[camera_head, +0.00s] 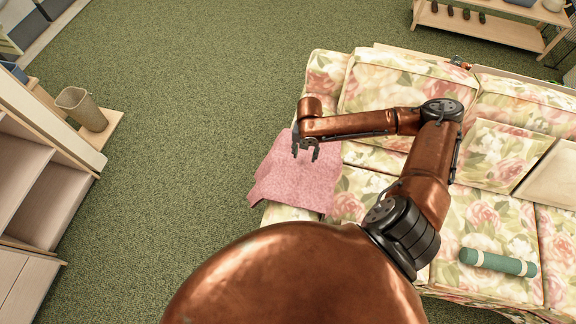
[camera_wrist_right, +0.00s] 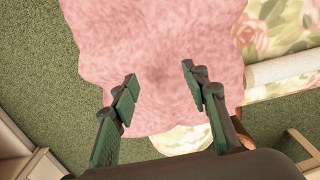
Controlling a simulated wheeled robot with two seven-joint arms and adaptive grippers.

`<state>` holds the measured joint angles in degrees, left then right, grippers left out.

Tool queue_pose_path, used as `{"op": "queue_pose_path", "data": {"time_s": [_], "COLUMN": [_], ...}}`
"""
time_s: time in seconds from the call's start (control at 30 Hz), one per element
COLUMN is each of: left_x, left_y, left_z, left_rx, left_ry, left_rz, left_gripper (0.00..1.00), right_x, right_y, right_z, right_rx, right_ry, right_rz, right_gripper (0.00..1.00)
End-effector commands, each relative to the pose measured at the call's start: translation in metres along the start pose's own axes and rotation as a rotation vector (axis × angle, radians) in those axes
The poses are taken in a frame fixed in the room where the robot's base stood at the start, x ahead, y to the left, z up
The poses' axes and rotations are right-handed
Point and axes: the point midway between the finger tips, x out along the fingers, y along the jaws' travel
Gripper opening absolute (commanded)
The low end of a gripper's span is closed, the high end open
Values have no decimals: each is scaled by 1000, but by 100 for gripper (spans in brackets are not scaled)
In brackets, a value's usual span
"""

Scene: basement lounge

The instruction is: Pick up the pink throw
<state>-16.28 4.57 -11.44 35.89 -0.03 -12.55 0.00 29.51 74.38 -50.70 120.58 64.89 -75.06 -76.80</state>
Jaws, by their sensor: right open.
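The pink throw (camera_head: 293,181) lies draped over the left arm of the floral sofa, part of it hanging past the sofa's edge. My right gripper (camera_head: 306,153) is over the upper part of the throw in the head view. In the right wrist view the throw (camera_wrist_right: 160,50) fills the upper middle. There the right gripper (camera_wrist_right: 160,75) is open, its two dark fingers spread apart with nothing between them but the throw's surface beyond. I cannot tell the gap between the fingertips and the cloth. My left gripper is not in view.
The floral sofa (camera_head: 478,215) fills the right side, with cushions and a green roll (camera_head: 498,262) on its seat. A wooden shelf (camera_head: 45,190) and a tan basket (camera_head: 82,108) stand at left. Green carpet (camera_head: 200,90) between them is clear.

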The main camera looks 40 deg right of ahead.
Motion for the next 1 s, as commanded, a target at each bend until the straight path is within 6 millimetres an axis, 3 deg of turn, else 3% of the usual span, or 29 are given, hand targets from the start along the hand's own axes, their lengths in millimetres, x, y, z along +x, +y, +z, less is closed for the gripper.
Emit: {"op": "queue_pose_path", "data": {"time_s": [0.3,0.4,0.6,0.83,1.0], "left_x": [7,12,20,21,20], "left_y": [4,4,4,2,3], "left_z": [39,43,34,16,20], "left_rx": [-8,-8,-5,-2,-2], "left_ry": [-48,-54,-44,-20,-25], "left_rz": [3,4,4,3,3], "left_gripper": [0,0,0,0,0], "right_x": [32,46,73,73,73], "right_y": [1,2,2,3,3], "right_z": [0,0,1,1,1], "right_rx": [0,0,-1,-1,-1], "right_ry": [3,4,3,0,1], "right_rz": [-3,-3,-4,-2,-2], "right_gripper": [42,42,42,42,31]}}
